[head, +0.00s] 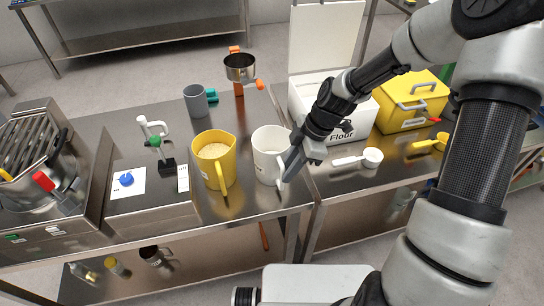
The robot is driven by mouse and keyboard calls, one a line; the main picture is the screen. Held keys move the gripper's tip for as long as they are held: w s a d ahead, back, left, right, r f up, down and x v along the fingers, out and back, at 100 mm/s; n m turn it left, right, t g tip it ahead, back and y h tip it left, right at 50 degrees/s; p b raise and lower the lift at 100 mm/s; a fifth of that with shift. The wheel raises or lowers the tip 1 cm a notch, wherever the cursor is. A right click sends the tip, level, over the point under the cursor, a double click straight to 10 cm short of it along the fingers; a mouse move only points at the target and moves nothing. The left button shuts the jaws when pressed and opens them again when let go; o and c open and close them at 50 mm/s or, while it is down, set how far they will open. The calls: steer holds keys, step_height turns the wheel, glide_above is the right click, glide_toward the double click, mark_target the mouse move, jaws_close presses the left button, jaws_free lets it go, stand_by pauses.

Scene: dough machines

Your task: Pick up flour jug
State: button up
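A white jug (265,150) stands upright on the steel table near its front edge. Its handle side faces my gripper (287,170). My gripper reaches down at the jug's right side, with its fingers at the handle. The fingers overlap the handle in the picture, so I cannot tell whether they are closed on it. A yellow jug (213,152) with pale, grainy contents stands to the left of the white jug. No flour label is readable on either jug.
A white box marked Flour (346,127) stands at the right with its lid raised. A white scoop (371,157) lies before it. A yellow box (412,100) is farther right. A grey mug (195,101) and a sieve (240,68) stand behind the jugs. A machine (35,150) is at the left.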

mark_target(282, 189)
steer(key=x, duration=0.4)
steer(key=shift+s, duration=0.1)
jaws_close()
stand_by(1.3)
